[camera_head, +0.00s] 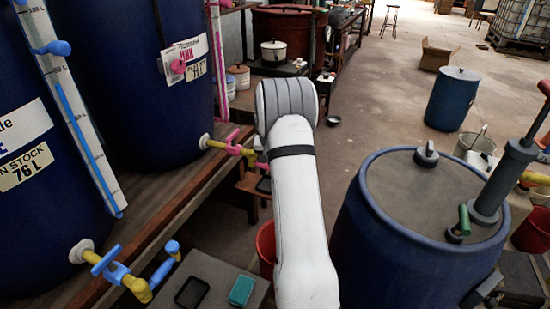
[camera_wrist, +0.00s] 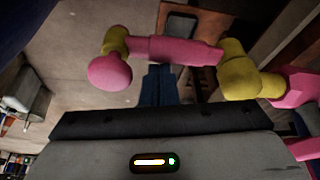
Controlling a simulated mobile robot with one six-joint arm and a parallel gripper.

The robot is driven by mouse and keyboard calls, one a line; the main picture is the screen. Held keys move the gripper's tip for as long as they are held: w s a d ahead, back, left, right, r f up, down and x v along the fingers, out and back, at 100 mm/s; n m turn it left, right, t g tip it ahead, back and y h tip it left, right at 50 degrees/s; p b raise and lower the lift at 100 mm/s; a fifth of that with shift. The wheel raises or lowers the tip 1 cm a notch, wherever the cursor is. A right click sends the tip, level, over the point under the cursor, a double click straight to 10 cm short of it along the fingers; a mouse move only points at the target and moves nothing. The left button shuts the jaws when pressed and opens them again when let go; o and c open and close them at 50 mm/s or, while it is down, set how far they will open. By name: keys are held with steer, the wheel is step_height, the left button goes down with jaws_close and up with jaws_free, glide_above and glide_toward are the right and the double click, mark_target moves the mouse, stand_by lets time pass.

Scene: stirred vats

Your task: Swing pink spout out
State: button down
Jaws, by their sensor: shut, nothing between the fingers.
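The pink spout (camera_wrist: 180,50) crosses the upper part of the wrist view. A yellow elbow and round pink end (camera_wrist: 110,72) are on its left, and a yellow elbow (camera_wrist: 240,72) joins it to the pink valve (camera_wrist: 297,90) at right. My gripper (camera_wrist: 158,70) is shut and empty, its blue fingers at the spout's lower edge in the picture; I cannot tell whether they touch. In the head view the pink valve (camera_head: 232,141) sits on the yellow pipe of the pink-marked blue vat (camera_head: 130,60). My arm hides the gripper and part of the spout there.
A blue-handled valve and spout (camera_head: 130,275) stand out from the nearer vat at left. A large blue drum (camera_head: 385,240) stands close right of my arm. A red bucket (camera_head: 265,243) is partly behind my arm. Open floor (camera_head: 390,90) lies beyond.

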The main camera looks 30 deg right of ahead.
stand_by(0.3)
step_height(320, 180, up, 10)
steer(key=p, duration=0.1)
steer(key=shift+d+p, duration=0.15)
steer(key=shift+p, duration=0.25)
